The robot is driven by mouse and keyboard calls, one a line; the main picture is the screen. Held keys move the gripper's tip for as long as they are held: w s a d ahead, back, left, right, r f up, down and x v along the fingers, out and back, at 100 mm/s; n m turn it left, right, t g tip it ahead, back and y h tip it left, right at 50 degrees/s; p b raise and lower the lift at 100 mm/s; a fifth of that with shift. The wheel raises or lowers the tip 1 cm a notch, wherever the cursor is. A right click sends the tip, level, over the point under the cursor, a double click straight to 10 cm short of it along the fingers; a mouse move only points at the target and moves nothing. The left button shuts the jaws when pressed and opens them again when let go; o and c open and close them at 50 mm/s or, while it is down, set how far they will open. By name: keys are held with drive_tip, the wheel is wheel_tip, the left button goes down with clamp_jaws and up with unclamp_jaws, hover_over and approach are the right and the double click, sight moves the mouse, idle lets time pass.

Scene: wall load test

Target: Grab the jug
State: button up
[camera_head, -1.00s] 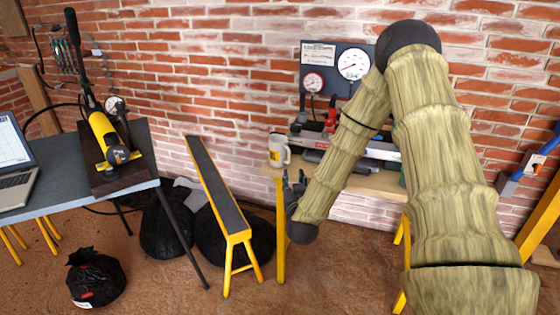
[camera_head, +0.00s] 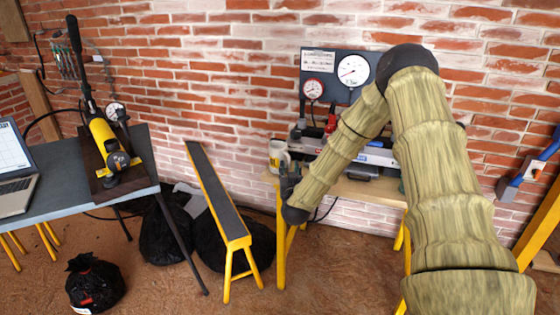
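The jug (camera_head: 278,149) is a pale cup-like vessel with a yellow patch and a handle. It stands upright at the left end of the wooden bench under the gauges. My gripper (camera_head: 290,170) is small and dark, at the end of my arm, which reaches down from the right. Its fingers point up and look apart, just below and in front of the jug. They overlap the jug's lower part in the picture. I cannot tell whether they touch it. Nothing shows held between them.
The wooden bench (camera_head: 365,189) carries a grey and red device (camera_head: 372,154) right of the jug. A gauge panel (camera_head: 335,75) stands behind it. A narrow yellow-legged trestle (camera_head: 215,190) stands left, with black bags behind. A blue-grey table (camera_head: 90,190) holds a laptop and yellow pump.

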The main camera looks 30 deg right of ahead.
drive_tip(key=shift+w+d, duration=0.1)
drive_tip(key=shift+w, duration=0.1)
drive_tip(key=shift+c, duration=0.3)
clamp_jaws()
drive_tip(key=shift+r, duration=0.15)
